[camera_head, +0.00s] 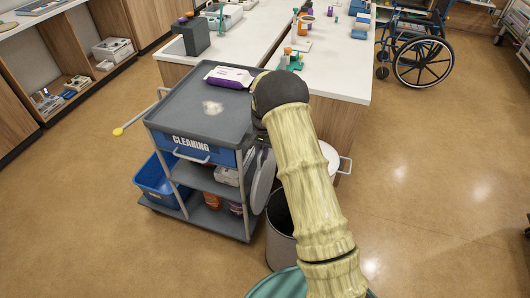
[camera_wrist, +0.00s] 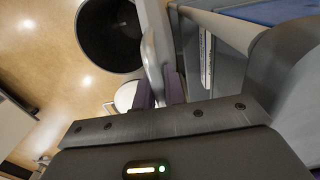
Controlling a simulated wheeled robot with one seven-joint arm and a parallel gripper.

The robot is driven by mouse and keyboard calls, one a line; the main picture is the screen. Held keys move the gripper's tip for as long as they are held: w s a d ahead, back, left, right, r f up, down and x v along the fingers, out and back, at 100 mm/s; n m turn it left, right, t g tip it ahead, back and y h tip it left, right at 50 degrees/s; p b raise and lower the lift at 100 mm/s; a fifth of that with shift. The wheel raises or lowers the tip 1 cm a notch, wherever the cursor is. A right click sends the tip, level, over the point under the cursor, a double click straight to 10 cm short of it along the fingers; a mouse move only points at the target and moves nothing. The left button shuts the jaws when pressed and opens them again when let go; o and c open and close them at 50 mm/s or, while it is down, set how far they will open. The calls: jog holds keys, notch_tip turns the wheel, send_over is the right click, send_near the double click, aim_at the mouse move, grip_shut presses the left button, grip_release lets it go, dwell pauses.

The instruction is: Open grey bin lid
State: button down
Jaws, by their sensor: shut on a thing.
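The grey bin (camera_head: 279,247) stands on the floor to the right of the cleaning cart, partly hidden by my arm. Its dark open mouth shows in the wrist view (camera_wrist: 108,36). Its grey lid (camera_head: 263,181) is tilted up nearly upright, between the bin mouth and the cart's side. In the wrist view the lid (camera_wrist: 153,55) is seen almost edge-on. My gripper (camera_wrist: 162,90) is shut on the lid, with purple pads on both sides of it. In the head view my gripper is hidden behind my arm.
The cleaning cart (camera_head: 247,227) is close on the lid's left. A white bin (camera_head: 331,157) stands behind my arm, and a teal round rim (camera_head: 280,284) shows at the bottom. A counter (camera_head: 335,75) is behind. The floor to the right (camera_head: 430,210) is clear.

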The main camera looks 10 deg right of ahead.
jog(key=shift+a, duration=0.2)
jog(key=c, duration=1.5)
grip_release()
notch_tip(320, 180, up, 17)
jog(key=b, duration=0.1)
jog(key=shift+d+r, duration=0.15)
jog(key=shift+d, duration=0.05)
jog(key=shift+s, duration=0.1)
